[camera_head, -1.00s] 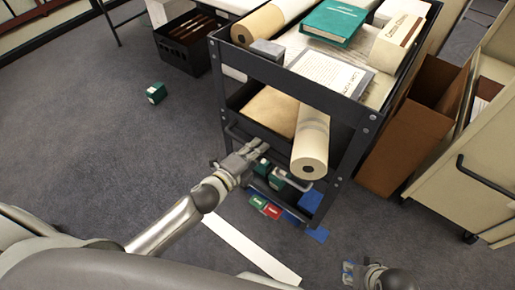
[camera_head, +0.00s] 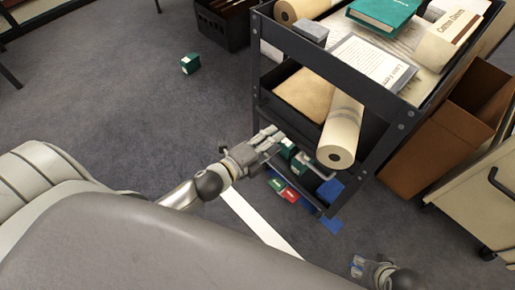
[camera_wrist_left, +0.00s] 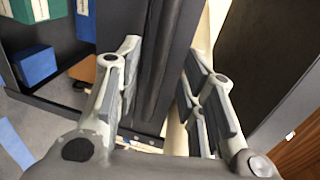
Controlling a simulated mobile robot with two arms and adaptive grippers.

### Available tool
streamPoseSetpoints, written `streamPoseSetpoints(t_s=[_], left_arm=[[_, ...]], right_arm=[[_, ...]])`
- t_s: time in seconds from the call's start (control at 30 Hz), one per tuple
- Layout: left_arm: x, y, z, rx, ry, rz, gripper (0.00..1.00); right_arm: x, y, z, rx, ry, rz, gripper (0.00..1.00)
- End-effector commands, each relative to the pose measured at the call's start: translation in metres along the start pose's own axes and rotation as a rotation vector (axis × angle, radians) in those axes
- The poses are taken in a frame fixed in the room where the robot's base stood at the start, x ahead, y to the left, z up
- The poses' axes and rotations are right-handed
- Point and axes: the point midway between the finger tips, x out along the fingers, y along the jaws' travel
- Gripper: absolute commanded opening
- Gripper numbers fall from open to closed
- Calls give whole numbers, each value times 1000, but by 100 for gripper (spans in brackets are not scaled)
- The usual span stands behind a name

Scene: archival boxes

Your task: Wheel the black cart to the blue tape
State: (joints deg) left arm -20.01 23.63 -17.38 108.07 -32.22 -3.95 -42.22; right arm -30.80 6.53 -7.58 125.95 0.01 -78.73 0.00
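The black cart (camera_head: 385,150) stands upright at the upper right in the head view, loaded on its shelves. My left gripper (camera_head: 272,138) is at its near end, by the handle. In the left wrist view my left gripper (camera_wrist_left: 160,55) has its fingers apart, with a dark upright part of the cart (camera_wrist_left: 165,70) showing between them; firm contact is not visible. A blue piece that looks like tape (camera_head: 332,226) lies on the floor by the cart's near foot, and one shows in the left wrist view (camera_wrist_left: 14,143). My right gripper (camera_head: 362,267) is low right, away from the cart; its finger gap is unclear.
A rolled sheet (camera_head: 340,135) sticks out of the cart's near end. A brown bin (camera_head: 440,130) and a beige cabinet (camera_head: 475,200) stand close on the right. A small green box (camera_head: 190,63) and a white strip (camera_head: 258,225) lie on the floor. Left floor is mostly clear.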

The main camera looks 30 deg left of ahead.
Motion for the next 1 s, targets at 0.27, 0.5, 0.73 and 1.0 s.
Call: streamPoseSetpoints(t_s=[0.27, 0.5, 0.73, 1.0], left_arm=[[-43, 1, -1, -3, 0, 2, 37], [-58, 0, 0, -1, 0, 1, 37], [-60, 0, 0, -1, 0, 0, 37], [-60, 0, 0, -1, 0, 0, 37]], right_arm=[[0, 0, 0, 0, 0, 0, 40], [0, 0, 0, 0, 0, 0, 40], [0, 0, 0, 0, 0, 1, 40], [0, 0, 0, 1, 1, 1, 40]])
